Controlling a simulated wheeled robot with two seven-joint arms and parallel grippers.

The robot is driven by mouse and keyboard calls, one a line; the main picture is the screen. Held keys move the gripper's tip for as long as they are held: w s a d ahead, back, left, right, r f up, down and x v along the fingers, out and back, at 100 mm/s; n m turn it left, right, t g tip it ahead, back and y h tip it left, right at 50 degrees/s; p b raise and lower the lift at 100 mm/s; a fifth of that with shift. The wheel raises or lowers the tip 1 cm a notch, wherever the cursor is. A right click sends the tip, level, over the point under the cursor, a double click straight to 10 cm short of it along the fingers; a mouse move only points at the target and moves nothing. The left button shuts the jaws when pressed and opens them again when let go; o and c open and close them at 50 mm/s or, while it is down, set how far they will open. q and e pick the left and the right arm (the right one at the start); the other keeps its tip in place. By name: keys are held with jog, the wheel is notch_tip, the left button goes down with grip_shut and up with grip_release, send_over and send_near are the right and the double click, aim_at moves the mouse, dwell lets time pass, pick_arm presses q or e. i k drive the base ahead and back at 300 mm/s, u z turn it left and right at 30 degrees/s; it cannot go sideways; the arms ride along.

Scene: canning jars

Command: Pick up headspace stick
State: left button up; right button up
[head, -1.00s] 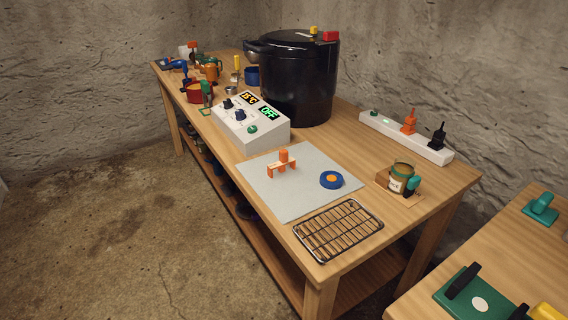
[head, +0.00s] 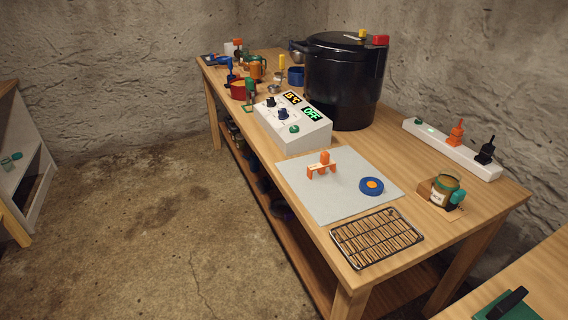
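I cannot clearly pick out a headspace stick. Small tools and containers are clustered at the far end of the wooden workbench (head: 410,265), too small to tell apart fully. Among them are a red pot (head: 241,91), an upright green-handled item (head: 249,93), an orange mug-like item (head: 257,69) and a blue tool (head: 224,62). Neither of my grippers is in the head view.
A black canner (head: 343,85) stands at the back. In front are a white control box (head: 293,126), grey mat (head: 318,196) with an orange piece (head: 322,166), wire rack (head: 376,239), jar (head: 445,189) and power strip (head: 451,149). A white shelf (head: 40,165) stands left; the floor between is clear.

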aim_at(325, 162)
jog(key=u, duration=1.15)
jog(key=i, duration=3)
jog(key=z, duration=3)
